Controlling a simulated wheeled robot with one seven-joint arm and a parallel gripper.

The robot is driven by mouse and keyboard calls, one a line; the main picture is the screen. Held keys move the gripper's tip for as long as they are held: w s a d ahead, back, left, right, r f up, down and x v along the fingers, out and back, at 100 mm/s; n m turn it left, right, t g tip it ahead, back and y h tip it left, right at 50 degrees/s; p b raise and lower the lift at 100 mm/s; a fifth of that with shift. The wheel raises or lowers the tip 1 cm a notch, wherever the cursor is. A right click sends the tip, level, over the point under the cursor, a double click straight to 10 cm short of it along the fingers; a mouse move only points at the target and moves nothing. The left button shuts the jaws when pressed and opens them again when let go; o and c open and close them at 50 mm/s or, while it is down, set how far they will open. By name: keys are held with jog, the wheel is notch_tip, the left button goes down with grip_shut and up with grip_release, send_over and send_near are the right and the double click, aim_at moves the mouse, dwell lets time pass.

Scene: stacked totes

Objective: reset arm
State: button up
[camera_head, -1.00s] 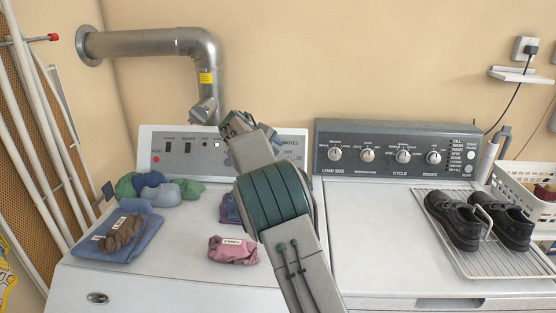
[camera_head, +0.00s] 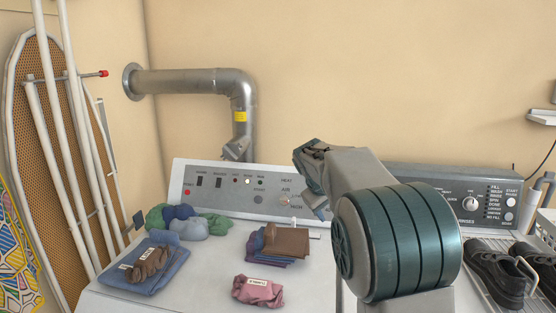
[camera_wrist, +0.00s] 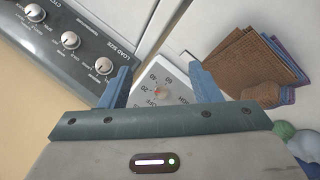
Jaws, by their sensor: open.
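My arm rises at the right of the head view, with its large green-banded joint in front of the right machine. My gripper (camera_wrist: 163,88) shows in the wrist view with its two blue fingers spread apart and nothing between them. In the head view, the end of my arm is above the back of the machines, near the control panels; its fingers are partly hidden there. Behind the fingers in the wrist view is a dial on the left machine's control panel (camera_wrist: 172,92).
On the left machine's top lie a folded stack (camera_head: 280,245), a pink cloth (camera_head: 258,291), a blue folded cloth (camera_head: 145,270) and bundled socks (camera_head: 190,222). Black shoes (camera_head: 497,275) sit on a rack at right. A metal duct (camera_head: 190,82) and ironing board (camera_head: 30,110) stand behind and left.

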jog(key=s+f+m+g+y, duration=0.1)
jog(key=s+f, duration=0.3)
jog(key=s, duration=1.4)
jog(key=s+f+m+g+y, duration=0.1)
jog(key=s+f+m+y, duration=0.2)
jog(key=s, duration=1.5)
jog(key=shift+d+f+m, duration=0.15)
jog(key=shift+f+m, duration=0.3)
jog(key=shift+m, duration=0.15)
jog(key=shift+s, duration=0.1)
